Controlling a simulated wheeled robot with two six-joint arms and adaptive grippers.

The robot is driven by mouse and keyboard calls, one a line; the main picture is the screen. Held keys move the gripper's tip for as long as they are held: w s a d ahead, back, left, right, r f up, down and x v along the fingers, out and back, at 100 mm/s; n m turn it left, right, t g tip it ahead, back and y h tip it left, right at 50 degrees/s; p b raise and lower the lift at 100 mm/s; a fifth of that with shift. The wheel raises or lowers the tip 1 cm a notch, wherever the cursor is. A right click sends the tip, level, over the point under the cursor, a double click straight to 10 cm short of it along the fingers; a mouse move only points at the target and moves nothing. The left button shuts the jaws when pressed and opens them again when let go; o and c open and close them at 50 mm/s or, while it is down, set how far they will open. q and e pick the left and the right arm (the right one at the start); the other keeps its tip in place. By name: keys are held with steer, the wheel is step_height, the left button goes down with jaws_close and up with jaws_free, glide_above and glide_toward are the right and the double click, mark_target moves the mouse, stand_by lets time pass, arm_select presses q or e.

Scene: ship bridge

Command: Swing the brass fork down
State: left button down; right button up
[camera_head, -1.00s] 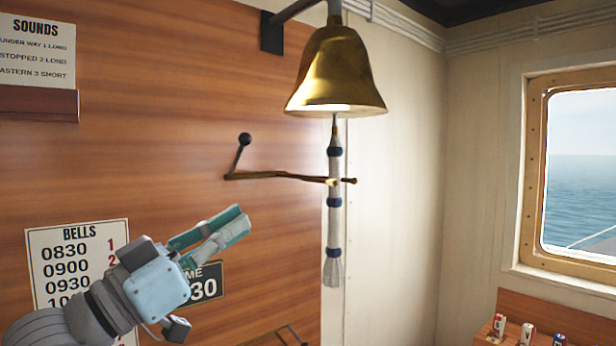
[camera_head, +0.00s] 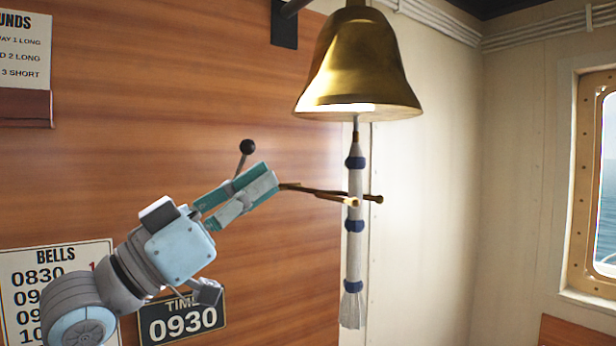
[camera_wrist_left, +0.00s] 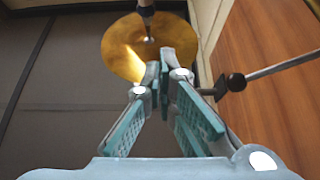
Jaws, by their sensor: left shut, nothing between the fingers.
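The brass fork (camera_head: 318,192) sticks out from the wooden wall, roughly level, its two prongs passing either side of the bell's pale rope (camera_head: 355,256). A dark ball knob (camera_head: 247,147) on a short rod rises at the fork's wall end. In the left wrist view the knob (camera_wrist_left: 236,82) and its rod are right of my fingers. My left gripper (camera_head: 268,178) is shut and empty. Its fingertips overlap the fork's wall end, just below the knob; I cannot tell whether they touch. They also show in the left wrist view (camera_wrist_left: 164,72). My right gripper is not in view.
The brass bell (camera_head: 358,70) hangs above the fork on a wall bracket (camera_head: 284,22). The space right of the rope is clear.

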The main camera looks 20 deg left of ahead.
arm_select(q)
steer(key=w+d+p, duration=0.2)
steer(key=w+d, duration=0.2)
steer(key=w, duration=0.4)
steer(key=shift+d+f+p, duration=0.25)
steer(key=shift+d+p, duration=0.1)
steer(key=shift+d, duration=0.05)
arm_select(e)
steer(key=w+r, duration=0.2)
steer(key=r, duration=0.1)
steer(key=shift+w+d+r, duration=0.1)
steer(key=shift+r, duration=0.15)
arm_select(q)
steer(key=shift+s+d+f, duration=0.1)
steer(key=shift+s, duration=0.15)
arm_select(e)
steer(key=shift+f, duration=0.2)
